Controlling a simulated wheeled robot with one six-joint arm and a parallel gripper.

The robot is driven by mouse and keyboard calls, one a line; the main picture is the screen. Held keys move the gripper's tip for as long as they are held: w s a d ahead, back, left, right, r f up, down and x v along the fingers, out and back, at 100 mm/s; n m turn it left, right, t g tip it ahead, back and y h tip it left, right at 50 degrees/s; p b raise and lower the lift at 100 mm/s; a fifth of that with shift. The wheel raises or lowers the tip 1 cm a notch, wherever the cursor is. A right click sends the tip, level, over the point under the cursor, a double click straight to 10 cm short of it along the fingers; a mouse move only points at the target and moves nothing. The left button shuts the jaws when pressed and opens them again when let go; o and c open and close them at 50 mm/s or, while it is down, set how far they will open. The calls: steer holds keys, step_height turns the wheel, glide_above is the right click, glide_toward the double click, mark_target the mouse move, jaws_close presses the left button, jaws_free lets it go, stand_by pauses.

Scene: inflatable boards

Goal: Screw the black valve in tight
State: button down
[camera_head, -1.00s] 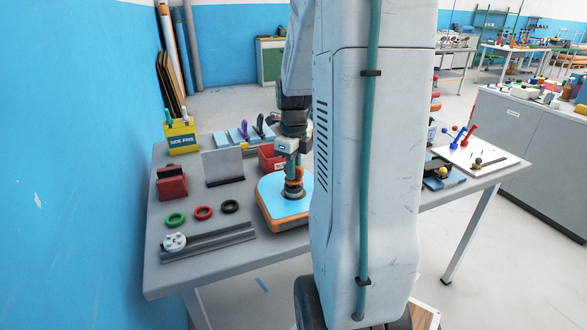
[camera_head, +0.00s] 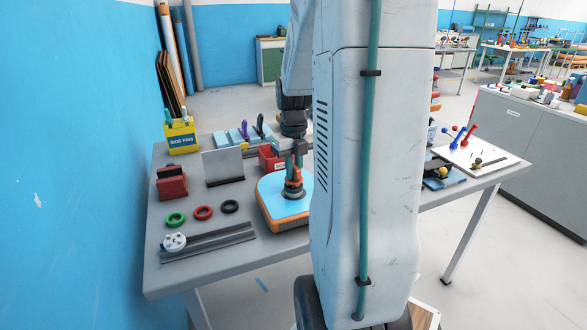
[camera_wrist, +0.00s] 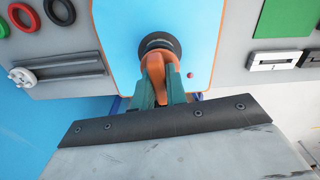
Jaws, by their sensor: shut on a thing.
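The blue board with an orange edge (camera_head: 269,203) lies on the grey table; it also shows in the wrist view (camera_wrist: 198,22). The round black valve (camera_wrist: 159,41) sits in the board, seen below my gripper in the head view (camera_head: 294,196). My gripper (camera_head: 294,173) points down over the valve. Its teal fingers are shut on an orange tool (camera_wrist: 155,72) whose lower end reaches the black valve. The tool hides part of the valve, so I cannot tell how deep the valve sits.
Green (camera_head: 175,219), red (camera_head: 203,212) and black (camera_head: 229,206) rings lie left of the board. A grey rail (camera_head: 208,243) with a white round part (camera_head: 175,242) lies in front. A red bin (camera_head: 268,158) stands behind the board. My arm hides the table's middle right.

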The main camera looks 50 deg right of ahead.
steer(key=c, duration=1.3)
jaws_free()
steer(key=shift+c, duration=0.2)
steer(key=shift+r, duration=2.5)
steer(key=n, duration=0.4)
steer(key=shift+n, duration=0.3)
steer(key=n, duration=0.3)
steer(key=shift+n, duration=0.3)
